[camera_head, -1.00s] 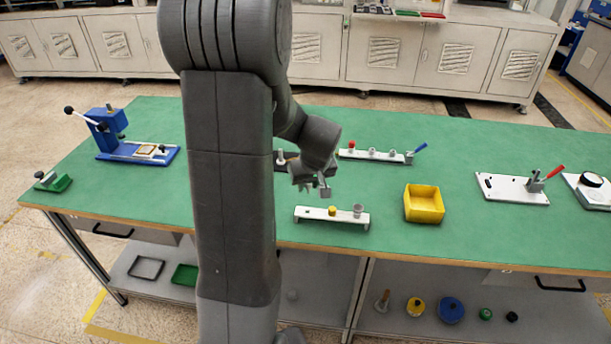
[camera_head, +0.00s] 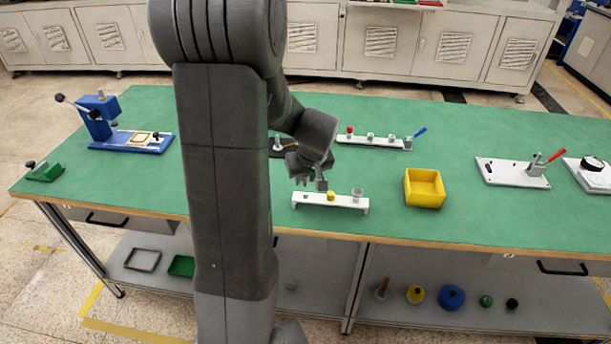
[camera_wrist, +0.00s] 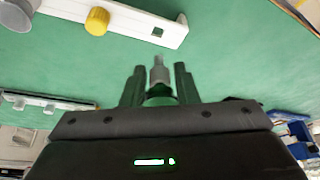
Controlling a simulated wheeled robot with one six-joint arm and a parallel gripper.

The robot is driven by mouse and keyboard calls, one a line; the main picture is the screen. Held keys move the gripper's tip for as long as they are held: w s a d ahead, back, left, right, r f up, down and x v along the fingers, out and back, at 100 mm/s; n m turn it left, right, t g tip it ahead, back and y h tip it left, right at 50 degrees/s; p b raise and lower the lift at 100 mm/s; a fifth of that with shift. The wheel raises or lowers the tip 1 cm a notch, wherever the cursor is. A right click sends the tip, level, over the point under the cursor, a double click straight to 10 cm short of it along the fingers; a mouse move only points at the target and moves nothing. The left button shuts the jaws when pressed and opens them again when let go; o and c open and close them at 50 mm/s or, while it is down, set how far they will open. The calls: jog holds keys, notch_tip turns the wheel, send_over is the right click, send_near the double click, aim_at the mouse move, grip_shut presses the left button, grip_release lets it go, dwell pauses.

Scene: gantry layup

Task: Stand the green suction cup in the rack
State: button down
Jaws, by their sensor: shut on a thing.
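My gripper (camera_wrist: 159,84) is shut on the green suction cup (camera_wrist: 160,100). Its grey stem (camera_wrist: 159,72) sticks out past the fingertips, and much of the green part is hidden between the fingers. The white rack (camera_wrist: 130,20) lies beyond the fingertips in the wrist view. In the head view my gripper (camera_head: 313,174) is over the table, just behind the left half of the rack (camera_head: 312,200). The held stem (camera_head: 321,185) appears apart from the rack.
A yellow bin (camera_head: 424,188) stands right of the rack. Behind is a white strip with a blue-handled clamp (camera_head: 360,139). A blue press (camera_head: 130,140) stands at the left, and a red-handled clamp plate (camera_head: 510,173) at the right. Green table (camera_head: 250,215) around the rack is clear.

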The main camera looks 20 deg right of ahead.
aim_at(307, 180)
jog(key=shift+f+b, duration=1.05)
jog(key=shift+f, duration=0.45)
jog(key=shift+b, duration=0.55)
dwell(0.6)
jog(key=shift+f+b, duration=0.8)
jog(key=shift+b, duration=0.05)
jog(key=c, duration=1)
grip_release()
jog(key=shift+c, duration=0.2)
jog(key=v, duration=1.3)
jog(key=shift+s+r+p, duration=0.15)
jog(key=shift+r+p, duration=0.25)
